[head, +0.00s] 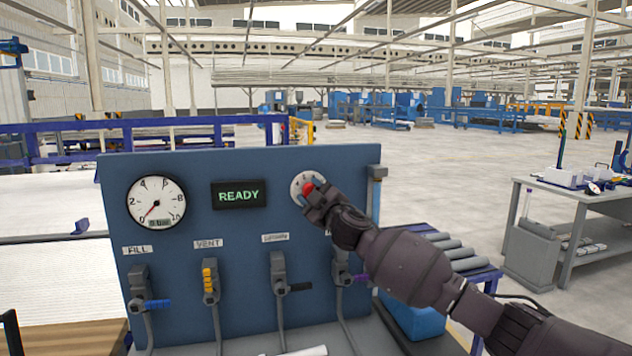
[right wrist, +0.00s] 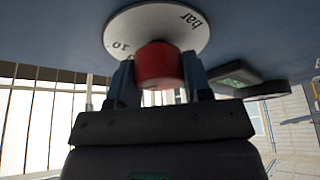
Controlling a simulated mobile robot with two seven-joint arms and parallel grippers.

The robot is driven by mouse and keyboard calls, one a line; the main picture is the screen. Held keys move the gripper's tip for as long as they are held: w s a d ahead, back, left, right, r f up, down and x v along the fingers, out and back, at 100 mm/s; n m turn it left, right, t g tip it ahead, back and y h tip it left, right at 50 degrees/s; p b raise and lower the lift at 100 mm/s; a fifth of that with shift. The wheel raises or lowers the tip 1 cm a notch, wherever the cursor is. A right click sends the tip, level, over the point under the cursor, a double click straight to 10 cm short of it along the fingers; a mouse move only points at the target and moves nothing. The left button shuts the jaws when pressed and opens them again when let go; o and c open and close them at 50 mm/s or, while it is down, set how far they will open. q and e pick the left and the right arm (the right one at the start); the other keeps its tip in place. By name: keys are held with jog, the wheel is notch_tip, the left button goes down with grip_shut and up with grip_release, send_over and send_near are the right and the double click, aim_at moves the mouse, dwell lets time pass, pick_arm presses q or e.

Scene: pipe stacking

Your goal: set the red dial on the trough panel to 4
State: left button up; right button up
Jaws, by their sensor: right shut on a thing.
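The blue trough panel (head: 240,220) stands in front of me. The red dial (head: 307,188) sits on a round white scale plate (head: 297,182) at the panel's upper right. My right gripper (head: 314,194) is shut on the red dial. In the right wrist view, its two fingers flank the red dial (right wrist: 158,65), and the plate (right wrist: 150,28) behind shows "bar" and "10". Fingers and arm cover part of the scale in the head view. I cannot tell which number the dial points to. My left gripper is not in view.
A round gauge (head: 156,202) and a screen reading READY (head: 238,194) are left of the dial. Below are several valves, with blue (head: 157,305), yellow (head: 208,281), black (head: 300,287) and purple handles. A grey workbench (head: 580,200) stands at the right, with open floor beyond.

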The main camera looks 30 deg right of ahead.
jog(key=n+g+p, duration=0.1)
jog(key=n+p, duration=0.2)
jog(key=p, duration=0.1)
jog(key=n+g+y+p, duration=0.1)
jog(key=n+p, duration=0.2)
jog(key=p, duration=0.1)
jog(key=shift+r+n+y, duration=0.15)
jog(key=shift+n+y, duration=0.15)
jog(key=shift+n, duration=0.1)
jog(key=shift+n+g+p, duration=0.3)
jog(key=shift+n+p, duration=0.1)
jog(key=shift+p, duration=0.2)
jog(key=shift+n+p, duration=0.35)
jog(key=shift+n, duration=0.15)
jog(key=shift+n+g, duration=0.5)
jog(key=shift+n, duration=0.7)
jog(key=n, duration=0.1)
jog(key=n+g+h, duration=0.1)
jog(key=shift+f+n, duration=0.2)
jog(key=shift+n, duration=0.2)
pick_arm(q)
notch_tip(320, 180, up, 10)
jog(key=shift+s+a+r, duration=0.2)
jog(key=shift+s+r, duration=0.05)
pick_arm(e)
jog(key=shift+f+n+g+h, duration=0.1)
jog(key=shift+n+g+h, duration=0.4)
jog(key=shift+n+g, duration=0.5)
jog(key=shift+n, duration=0.3)
